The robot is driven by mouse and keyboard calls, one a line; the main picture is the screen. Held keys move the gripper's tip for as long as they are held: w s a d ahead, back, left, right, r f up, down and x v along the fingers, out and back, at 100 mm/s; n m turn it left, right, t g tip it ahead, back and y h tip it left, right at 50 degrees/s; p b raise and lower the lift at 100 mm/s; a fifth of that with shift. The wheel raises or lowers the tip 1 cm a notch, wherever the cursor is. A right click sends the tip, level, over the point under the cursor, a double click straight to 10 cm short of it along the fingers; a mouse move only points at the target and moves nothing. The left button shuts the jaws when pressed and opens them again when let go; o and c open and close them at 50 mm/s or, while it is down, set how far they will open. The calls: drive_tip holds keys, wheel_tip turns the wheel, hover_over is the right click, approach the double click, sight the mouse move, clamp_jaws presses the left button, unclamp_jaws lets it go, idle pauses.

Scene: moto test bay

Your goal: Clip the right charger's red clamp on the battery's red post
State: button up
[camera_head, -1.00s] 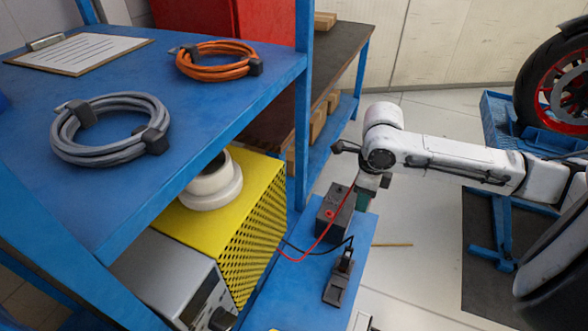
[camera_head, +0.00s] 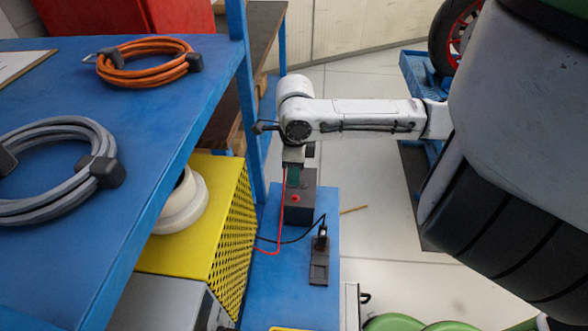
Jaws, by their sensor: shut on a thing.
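The battery (camera_head: 301,207) is a dark grey box on the blue bench, with a red post (camera_head: 295,198) on its near side. My gripper (camera_head: 293,180) points down at the battery's back left, just behind the red post in the picture. It is shut on the red clamp, which is mostly hidden by the fingers. The red cable (camera_head: 283,215) hangs from it and runs down to the yellow perforated case (camera_head: 232,225). I cannot tell whether the clamp touches the battery. The black clamp (camera_head: 322,240) stands in a dark holder (camera_head: 319,268) in front of the battery.
A blue shelf (camera_head: 150,130) carries an orange cable coil (camera_head: 147,62) and a grey coil (camera_head: 60,150). Its blue upright (camera_head: 250,110) stands close left of my arm. A grey unit (camera_head: 165,305) sits below. Open floor (camera_head: 385,215) lies right of the bench.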

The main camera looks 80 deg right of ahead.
drive_tip(key=b, duration=0.4)
hover_over(295, 196)
drive_tip(key=shift+f, duration=2.75)
drive_tip(key=shift+f+b, duration=0.6)
drive_tip(key=shift+b, duration=0.05)
drive_tip(key=o, duration=1.1)
drive_tip(key=shift+c, duration=0.2)
wheel_tip(295, 196, up, 11)
drive_tip(key=shift+f, duration=0.1)
idle(0.4)
